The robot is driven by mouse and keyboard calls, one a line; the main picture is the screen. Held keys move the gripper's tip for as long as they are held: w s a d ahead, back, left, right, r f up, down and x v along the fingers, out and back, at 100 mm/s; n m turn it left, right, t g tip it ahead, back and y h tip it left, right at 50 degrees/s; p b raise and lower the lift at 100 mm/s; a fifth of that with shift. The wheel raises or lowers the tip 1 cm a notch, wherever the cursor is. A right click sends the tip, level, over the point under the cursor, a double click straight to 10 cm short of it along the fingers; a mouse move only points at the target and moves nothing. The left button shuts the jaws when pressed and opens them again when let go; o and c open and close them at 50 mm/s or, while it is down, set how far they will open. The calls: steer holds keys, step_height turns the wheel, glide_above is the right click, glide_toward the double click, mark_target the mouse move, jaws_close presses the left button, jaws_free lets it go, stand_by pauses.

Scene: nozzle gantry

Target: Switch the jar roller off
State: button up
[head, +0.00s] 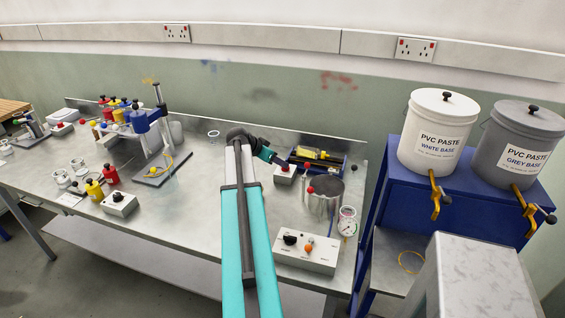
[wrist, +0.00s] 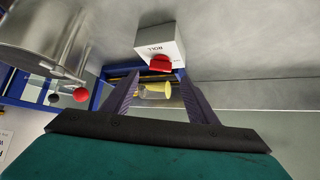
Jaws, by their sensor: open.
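The jar roller (head: 343,162) is a blue tray at the back right of the bench with a yellow jar (head: 312,154) lying in it. Its switch box (head: 284,177) is a small white box with a red knob (head: 285,168), just left of the roller. In the wrist view the box (wrist: 165,40) carries the lettering "ROLL", and the red knob (wrist: 160,64) shows just beyond the fingertips. My gripper (head: 281,160) is open and empty close to the knob; its fingers (wrist: 158,80) stand either side of the knob's line. I cannot tell whether they touch it.
A metal pot (head: 322,200) with red ball handles stands right of the switch box. A pressure gauge (head: 347,229) and a control box (head: 305,252) are nearer. A nozzle gantry (head: 155,135) stands to the left.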

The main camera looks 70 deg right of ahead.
mark_target(283, 170)
steer(key=shift+p+x, duration=0.85)
steer(key=shift+x, duration=1.95)
steer(key=shift+c, duration=0.3)
steer(key=c, duration=1)
